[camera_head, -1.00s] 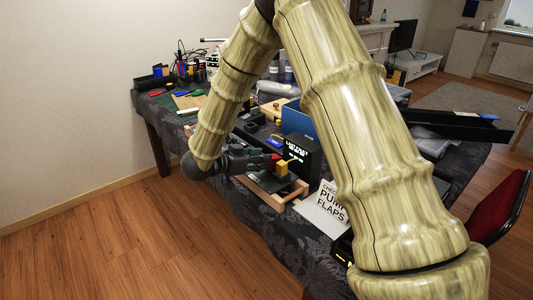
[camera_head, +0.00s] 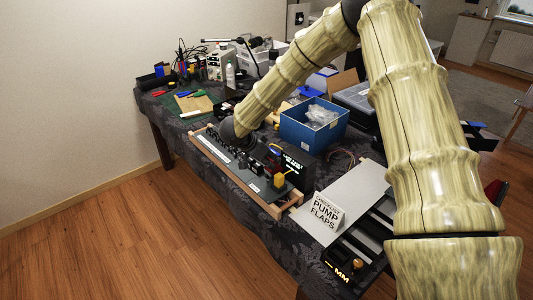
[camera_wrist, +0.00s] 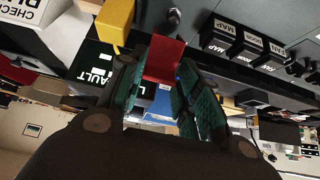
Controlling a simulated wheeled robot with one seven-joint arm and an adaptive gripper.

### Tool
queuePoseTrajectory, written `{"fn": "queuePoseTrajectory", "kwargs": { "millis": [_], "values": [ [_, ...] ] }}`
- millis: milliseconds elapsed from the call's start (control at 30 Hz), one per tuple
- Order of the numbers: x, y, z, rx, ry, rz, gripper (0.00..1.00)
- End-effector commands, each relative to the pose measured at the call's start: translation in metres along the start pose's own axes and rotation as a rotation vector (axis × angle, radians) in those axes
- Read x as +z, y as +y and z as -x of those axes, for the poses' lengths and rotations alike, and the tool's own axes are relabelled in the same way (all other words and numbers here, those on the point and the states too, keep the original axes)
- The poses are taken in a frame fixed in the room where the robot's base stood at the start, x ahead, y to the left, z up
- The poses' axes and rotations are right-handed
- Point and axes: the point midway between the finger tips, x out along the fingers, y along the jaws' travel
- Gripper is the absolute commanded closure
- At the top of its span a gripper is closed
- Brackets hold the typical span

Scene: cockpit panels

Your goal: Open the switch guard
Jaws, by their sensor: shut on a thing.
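The red switch guard (camera_wrist: 164,60) shows in the wrist view between the tips of my gripper (camera_wrist: 162,68), beside a yellow block. My gripper is shut on the guard, with teal-padded fingers on both sides of it. The guard's hinge and the switch under it are hidden, so I cannot tell how far it is raised. In the head view my gripper (camera_head: 258,152) is low over the switch panel (camera_head: 256,184), near the yellow block (camera_head: 279,181). The guard is small and hard to make out there.
A black display box (camera_head: 298,168) stands close behind the panel. Labelled black blocks (camera_wrist: 248,46) line the panel in the wrist view. A "PUMP FLAPS" card (camera_head: 326,212) stands to the right. A blue bin (camera_head: 314,124) is behind. Open floor lies in front of the table.

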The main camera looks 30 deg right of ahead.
Motion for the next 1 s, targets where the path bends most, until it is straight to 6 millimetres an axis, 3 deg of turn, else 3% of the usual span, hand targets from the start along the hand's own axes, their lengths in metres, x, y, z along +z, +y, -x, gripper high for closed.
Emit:
{"fn": "queuePoseTrajectory", "kwargs": {
  "millis": [267,567,867,1000],
  "values": [
    [-0.017,0.000,-0.003,0.000,-0.138,-0.005,1.00],
    [-0.025,0.001,-0.010,0.001,-0.129,-0.002,1.00],
    [-0.022,0.000,-0.010,0.000,-0.129,-0.001,0.48],
    [-0.021,0.000,-0.010,0.000,-0.130,0.000,0.45]
  ]
}}
